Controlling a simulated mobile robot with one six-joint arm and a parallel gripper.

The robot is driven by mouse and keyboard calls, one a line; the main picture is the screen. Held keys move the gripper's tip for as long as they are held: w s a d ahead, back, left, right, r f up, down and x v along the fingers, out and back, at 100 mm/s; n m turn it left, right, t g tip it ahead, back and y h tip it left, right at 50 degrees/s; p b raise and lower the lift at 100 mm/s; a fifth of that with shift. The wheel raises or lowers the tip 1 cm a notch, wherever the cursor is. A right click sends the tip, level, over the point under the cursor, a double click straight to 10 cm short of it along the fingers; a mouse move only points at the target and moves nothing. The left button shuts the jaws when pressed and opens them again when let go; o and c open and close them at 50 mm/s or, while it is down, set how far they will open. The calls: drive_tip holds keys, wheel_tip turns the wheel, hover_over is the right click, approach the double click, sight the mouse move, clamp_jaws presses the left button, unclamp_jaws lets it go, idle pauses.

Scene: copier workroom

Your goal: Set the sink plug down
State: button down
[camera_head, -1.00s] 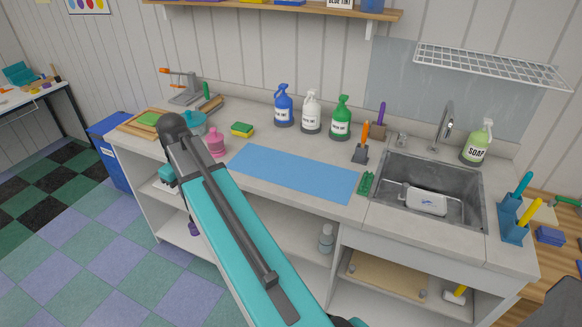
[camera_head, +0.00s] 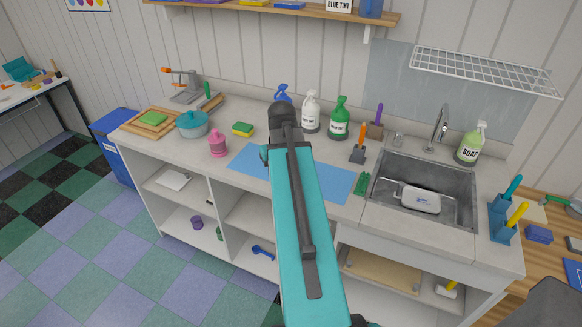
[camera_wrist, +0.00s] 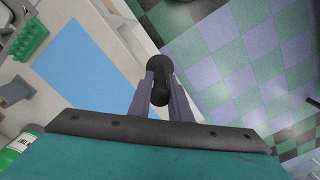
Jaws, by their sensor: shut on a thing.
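The sink plug (camera_wrist: 159,68) is a dark, rounded piece with a narrower lower part, seen in the wrist view. My gripper (camera_wrist: 160,92) is shut on it, with one grey finger on each side. In the wrist view the plug appears over the counter's front edge and the floor, to the right of the blue mat (camera_wrist: 82,62). In the head view my arm hides the gripper and the plug. The sink (camera_head: 425,196) is at the right of the counter and holds a white tub (camera_head: 420,199).
Blue, white and green bottles (camera_head: 339,118) stand behind the blue mat (camera_head: 330,182). A pink bottle (camera_head: 218,145), a sponge (camera_head: 243,129) and a teal pot (camera_head: 192,125) are left of it. A green rack (camera_head: 362,184) lies beside the sink. The visible mat is bare.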

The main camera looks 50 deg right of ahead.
drive_tip(key=s+d+r+m+p, duration=0.1)
drive_tip(key=s+d+m, duration=0.1)
drive_tip(key=s, duration=0.4)
drive_tip(key=s+d+r+m+p, duration=0.1)
drive_tip(key=s+d+m+p, duration=0.1)
drive_tip(key=s+d, duration=0.3)
drive_tip(key=shift+s+d, duration=0.3)
drive_tip(key=shift+s, duration=0.55)
drive_tip(key=shift+d, duration=0.1)
drive_tip(key=w+d, duration=0.3)
drive_tip(key=d, duration=0.3)
drive_tip(key=w+d+f+b, duration=0.1)
drive_tip(key=w+d, duration=0.2)
drive_tip(key=d, duration=0.4)
drive_tip(key=shift+w+d+f, duration=0.15)
drive_tip(key=shift+w+f, duration=0.1)
drive_tip(key=shift+w, duration=0.15)
drive_tip(key=shift+w+d+f+b, duration=0.1)
drive_tip(key=shift+d+f+b, duration=0.1)
drive_tip(key=shift+f+b, duration=0.55)
drive_tip(key=shift+w+d+f+b, duration=0.15)
drive_tip(key=shift+f+b, duration=0.25)
drive_tip(key=shift+f, duration=0.65)
drive_tip(key=shift+s+f, duration=0.1)
drive_tip(key=shift+f, duration=0.05)
